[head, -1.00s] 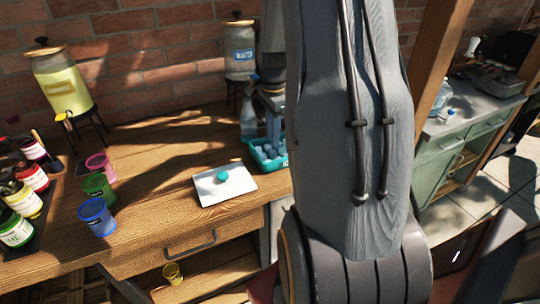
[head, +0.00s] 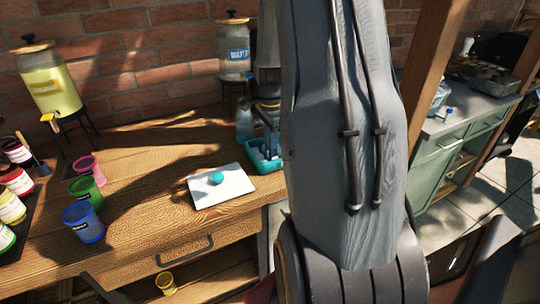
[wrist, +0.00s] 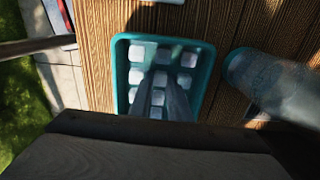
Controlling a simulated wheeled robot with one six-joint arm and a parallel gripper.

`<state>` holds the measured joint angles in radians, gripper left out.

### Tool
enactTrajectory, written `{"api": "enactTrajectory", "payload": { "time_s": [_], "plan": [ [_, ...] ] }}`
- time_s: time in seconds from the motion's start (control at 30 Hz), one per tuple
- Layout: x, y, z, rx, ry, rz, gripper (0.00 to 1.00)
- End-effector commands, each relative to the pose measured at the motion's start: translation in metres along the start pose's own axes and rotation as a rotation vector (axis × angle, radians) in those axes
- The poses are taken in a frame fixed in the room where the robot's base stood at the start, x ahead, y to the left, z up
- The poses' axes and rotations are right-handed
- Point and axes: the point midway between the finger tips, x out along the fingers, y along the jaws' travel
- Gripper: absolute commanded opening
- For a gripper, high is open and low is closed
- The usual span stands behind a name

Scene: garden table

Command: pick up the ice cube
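The ice cubes sit in rows in a teal tray, several of them; one ice cube (wrist: 135,76) shows at the left of the tray (wrist: 209,72) in the wrist view. In the head view the tray (head: 253,162) stands at the table's right end, partly hidden by my arm. My gripper (wrist: 161,82) points down over the middle of the tray, its two grey fingers apart with pale cubes visible between them. Its height above the cubes is hard to tell. In the head view my gripper (head: 268,122) is above the tray, its tips unclear.
A spray bottle (head: 244,122) stands close behind the tray; a clear bottle (wrist: 265,80) shows right of it in the wrist view. A white board (head: 235,188) with a teal ball (head: 216,178) lies left of the tray.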

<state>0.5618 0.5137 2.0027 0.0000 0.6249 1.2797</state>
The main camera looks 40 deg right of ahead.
Motion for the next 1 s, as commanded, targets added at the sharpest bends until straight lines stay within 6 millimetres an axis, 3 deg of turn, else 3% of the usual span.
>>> {"api": "enactTrajectory", "payload": {
  "time_s": [0.4, 0.8, 1.0],
  "plan": [
    [-0.006, -0.001, 0.000, 0.000, 0.000, -0.001, 0.00],
    [-0.074, -0.002, 0.000, 0.001, 0.002, -0.005, 0.00],
    [-0.096, -0.001, 0.000, 0.000, 0.001, -0.002, 0.00]
  ]
}}
